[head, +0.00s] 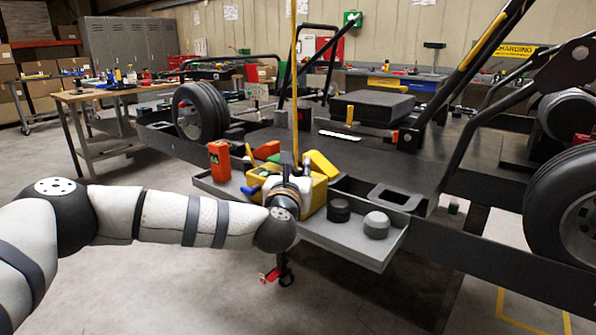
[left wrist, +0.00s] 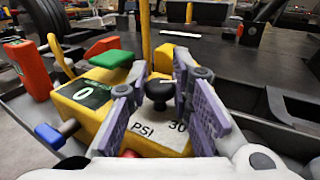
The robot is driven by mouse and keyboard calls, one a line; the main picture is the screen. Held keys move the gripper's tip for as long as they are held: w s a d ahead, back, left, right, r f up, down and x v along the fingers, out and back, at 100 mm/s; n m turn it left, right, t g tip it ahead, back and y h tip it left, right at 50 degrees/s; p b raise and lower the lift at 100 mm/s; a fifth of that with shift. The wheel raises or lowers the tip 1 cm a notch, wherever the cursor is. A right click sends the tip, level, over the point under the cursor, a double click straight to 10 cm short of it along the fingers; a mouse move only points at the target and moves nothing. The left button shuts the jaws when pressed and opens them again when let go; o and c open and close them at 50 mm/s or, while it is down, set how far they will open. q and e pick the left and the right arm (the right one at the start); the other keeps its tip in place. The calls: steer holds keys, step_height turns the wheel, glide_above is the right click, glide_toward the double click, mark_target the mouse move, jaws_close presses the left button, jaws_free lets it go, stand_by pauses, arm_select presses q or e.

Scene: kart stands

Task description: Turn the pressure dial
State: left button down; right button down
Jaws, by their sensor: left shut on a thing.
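The pressure dial is a black knob (left wrist: 159,91) on a light plate marked "PSI" and "30", on top of a yellow unit (left wrist: 82,98) that also carries a "0" on a dark label. In the head view the yellow unit (head: 319,192) sits in a grey tray on the kart's near side, partly hidden by my left wrist. My left gripper (left wrist: 161,73) has its two purple-grey fingers on either side of the knob and is shut on it. In the head view my wrist hides the knob and the fingers. My right gripper is in neither view.
A blue handle (left wrist: 48,136) sticks out of the yellow unit's left side. A thin yellow upright pole (head: 294,75) rises close behind my wrist.

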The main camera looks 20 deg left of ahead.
arm_select(q)
steer(key=n+y, duration=0.1)
steer(key=y, duration=0.1)
steer(key=n+g+y+b, duration=0.1)
steer(key=n+y, duration=0.1)
steer(key=y, duration=0.1)
steer(key=shift+d+f, duration=0.1)
steer(key=shift+f, duration=0.3)
steer(key=n+g+y+b, duration=0.6)
steer(key=y+b, duration=0.1)
steer(key=b, duration=0.1)
steer(key=shift+n+g+b, duration=0.3)
steer(key=shift+g+b, duration=0.1)
steer(key=n+g+y+b, duration=0.1)
steer(key=b, duration=0.1)
steer(key=shift+r+g+b, duration=0.15)
steer(key=shift+g+b, duration=0.15)
steer(key=shift+b, duration=0.1)
steer(key=shift+r, duration=0.1)
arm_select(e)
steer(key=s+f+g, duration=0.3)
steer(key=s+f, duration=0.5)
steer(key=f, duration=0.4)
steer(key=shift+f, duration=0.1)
arm_select(q)
steer(key=c, duration=1.5)
jaws_free()
steer(key=shift+r, duration=0.1)
steer(key=shift+o, duration=0.2)
